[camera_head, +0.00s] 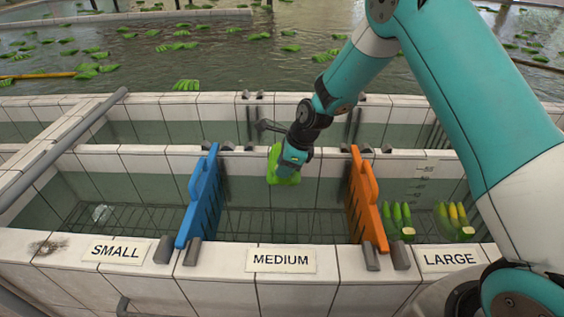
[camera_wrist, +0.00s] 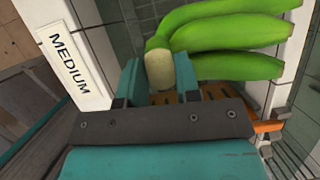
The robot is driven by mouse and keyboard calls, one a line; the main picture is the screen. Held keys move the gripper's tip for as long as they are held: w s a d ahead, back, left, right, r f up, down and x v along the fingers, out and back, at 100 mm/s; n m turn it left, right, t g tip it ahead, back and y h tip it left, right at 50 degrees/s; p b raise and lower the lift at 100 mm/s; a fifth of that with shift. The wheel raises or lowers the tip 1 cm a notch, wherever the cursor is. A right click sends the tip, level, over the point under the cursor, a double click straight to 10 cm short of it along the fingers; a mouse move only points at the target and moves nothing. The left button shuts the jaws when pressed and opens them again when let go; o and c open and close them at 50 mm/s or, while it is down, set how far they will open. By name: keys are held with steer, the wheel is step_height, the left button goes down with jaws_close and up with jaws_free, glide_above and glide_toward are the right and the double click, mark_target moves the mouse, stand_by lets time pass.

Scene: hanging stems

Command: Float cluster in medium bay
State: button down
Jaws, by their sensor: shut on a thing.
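My gripper (camera_head: 293,160) is over the medium bay, between the blue divider (camera_head: 203,195) and the orange divider (camera_head: 366,200). In the wrist view my gripper (camera_wrist: 160,78) is shut on the cut stem end of a green banana cluster (camera_wrist: 225,40). The cluster (camera_head: 283,172) hangs at the gripper's end in the head view, partly hidden by it, above the wire rack. The MEDIUM label (camera_head: 281,260) is on the bay's front wall; it also shows in the wrist view (camera_wrist: 68,62).
Tiled walls edge the bays. Several clusters float in the pool behind.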

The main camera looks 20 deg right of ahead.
step_height(320, 180, down, 24)
steer(key=b, duration=1.7)
steer(key=shift+f+b, duration=0.85)
steer(key=shift+f, duration=0.25)
stand_by(0.4)
steer(key=c, duration=0.8)
jaws_free()
steer(key=shift+o, duration=0.2)
steer(key=shift+s, duration=0.1)
steer(key=w+a+r+p+v, duration=0.1)
steer(key=p+v, duration=0.7)
steer(key=v, duration=0.8)
steer(key=w+a+r+p+v, duration=0.1)
steer(key=a+p+v, duration=0.3)
steer(key=v, duration=1.3)
steer(key=w+r+p, duration=0.1)
steer(key=p, duration=0.3)
steer(key=shift+a, duration=0.15)
steer(key=shift+r, duration=0.1)
